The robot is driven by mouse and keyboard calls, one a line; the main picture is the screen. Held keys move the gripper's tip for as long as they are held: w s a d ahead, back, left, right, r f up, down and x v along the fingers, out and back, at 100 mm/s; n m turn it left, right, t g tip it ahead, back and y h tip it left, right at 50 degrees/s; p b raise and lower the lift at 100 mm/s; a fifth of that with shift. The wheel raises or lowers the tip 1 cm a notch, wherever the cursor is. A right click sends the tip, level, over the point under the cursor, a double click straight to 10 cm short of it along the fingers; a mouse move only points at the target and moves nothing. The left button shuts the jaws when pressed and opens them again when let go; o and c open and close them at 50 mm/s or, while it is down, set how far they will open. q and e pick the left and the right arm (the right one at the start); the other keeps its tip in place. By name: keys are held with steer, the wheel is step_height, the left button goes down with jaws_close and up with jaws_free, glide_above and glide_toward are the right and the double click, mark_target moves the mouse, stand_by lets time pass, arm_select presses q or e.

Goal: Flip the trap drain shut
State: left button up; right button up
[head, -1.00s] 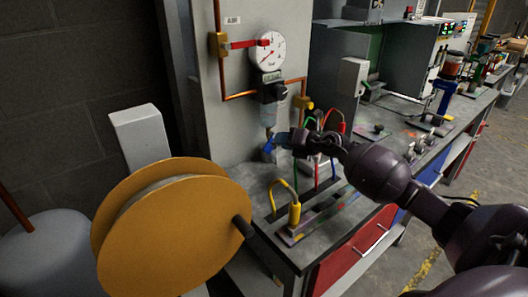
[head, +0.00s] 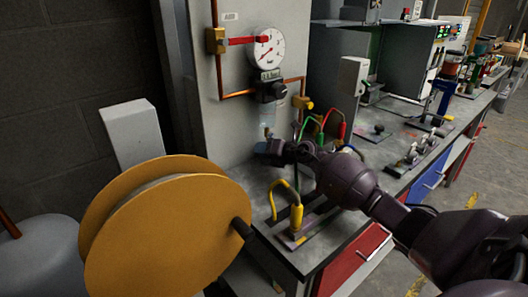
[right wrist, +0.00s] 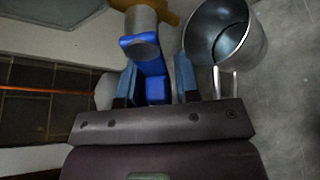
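The trap (head: 267,114) is a clear bowl under the regulator on the grey panel. In the right wrist view its drain (right wrist: 140,20) is a metal stub with a blue lever (right wrist: 152,78) extending towards my right gripper. My right gripper (right wrist: 157,82) has its fingers apart, one on each side of the lever, with a visible gap on the right side. Whether the left finger touches the lever is unclear. In the head view my right gripper (head: 268,150) is just below the trap and hides most of the lever. My left gripper is in neither view.
A shiny metal cup (right wrist: 225,40) is close beside my right finger. A pressure gauge (head: 267,48) and red valve lever (head: 245,43) are above the trap. A large yellow reel (head: 165,235) fills the front left.

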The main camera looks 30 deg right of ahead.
jaws_close()
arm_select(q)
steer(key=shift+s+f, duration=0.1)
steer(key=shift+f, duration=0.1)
